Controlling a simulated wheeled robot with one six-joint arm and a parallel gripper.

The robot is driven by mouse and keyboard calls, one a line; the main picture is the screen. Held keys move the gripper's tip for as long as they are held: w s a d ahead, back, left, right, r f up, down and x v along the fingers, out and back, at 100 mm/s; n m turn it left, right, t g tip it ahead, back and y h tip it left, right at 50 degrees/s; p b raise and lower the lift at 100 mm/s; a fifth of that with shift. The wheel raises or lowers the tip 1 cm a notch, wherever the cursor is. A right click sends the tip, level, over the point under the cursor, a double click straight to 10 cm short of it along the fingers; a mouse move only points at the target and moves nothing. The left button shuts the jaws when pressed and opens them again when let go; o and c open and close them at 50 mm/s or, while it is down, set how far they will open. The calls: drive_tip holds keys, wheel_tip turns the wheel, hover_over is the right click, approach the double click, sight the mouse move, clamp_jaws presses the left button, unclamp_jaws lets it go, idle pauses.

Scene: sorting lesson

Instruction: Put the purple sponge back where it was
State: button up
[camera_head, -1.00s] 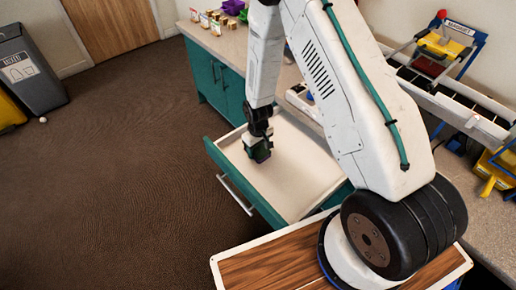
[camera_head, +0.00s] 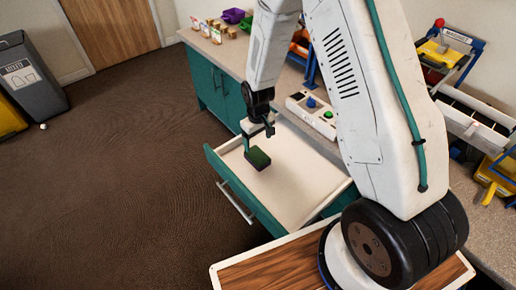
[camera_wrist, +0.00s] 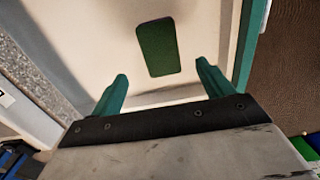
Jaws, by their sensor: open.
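A dark green rectangular block (camera_head: 258,158) lies on the pale floor of an open drawer (camera_head: 300,193).
A sorting rack (camera_head: 470,122) stands at the right. Grey (camera_head: 30,75) and yellow bins stand at far left.

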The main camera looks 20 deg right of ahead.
drive_tip(key=s+d+r+m, duration=0.1)
drive_tip(key=s+r, duration=0.3)
drive_tip(key=r, duration=0.9)
drive_tip(key=s+d+r+m, duration=0.1)
drive_tip(key=s+r, duration=0.4)
drive_tip(key=r, duration=0.7)
drive_tip(key=s+r, duration=0.6)
drive_tip(key=s, duration=0.4)
drive_tip(key=s+d+r+m+t, duration=0.1)
drive_tip(key=s+r, duration=0.5)
drive_tip(key=s, duration=0.5)
drive_tip(key=shift+r+m, duration=0.2)
drive_tip(key=shift+m, duration=0.1)
drive_tip(key=shift+c, duration=0.3)
